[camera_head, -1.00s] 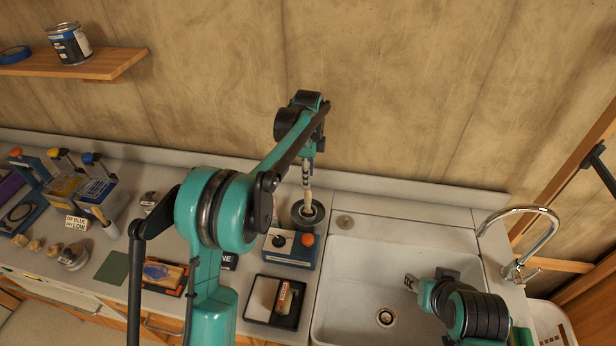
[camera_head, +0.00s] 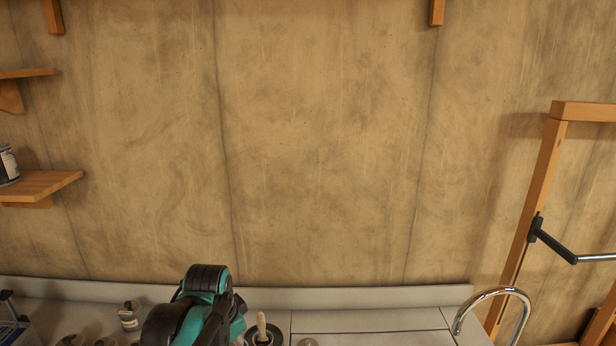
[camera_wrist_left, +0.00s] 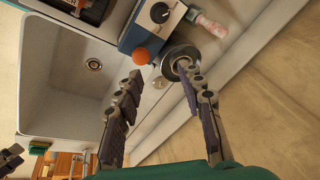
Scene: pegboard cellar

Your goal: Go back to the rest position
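My left arm (camera_head: 205,310) rises at the bottom of the head view, and its gripper is hidden there. In the left wrist view my left gripper (camera_wrist_left: 168,112) is open, its two dark fingers apart with nothing seen between them. One fingertip overlaps a round grey dish (camera_wrist_left: 167,66) in the picture; I cannot tell whether they touch. A dark gripper-like part at the left edge of the wrist view may be my right gripper (camera_wrist_left: 10,160); its state is unclear. It is not in the head view.
A pale handle (camera_head: 262,322) stands up by the dish at the counter's back. A blue-white box with an orange knob (camera_wrist_left: 141,56) sits beside the dish. The sink (camera_wrist_left: 65,75) is next to it. A faucet (camera_head: 497,296) stands right; a wooden shelf (camera_head: 40,185) is left.

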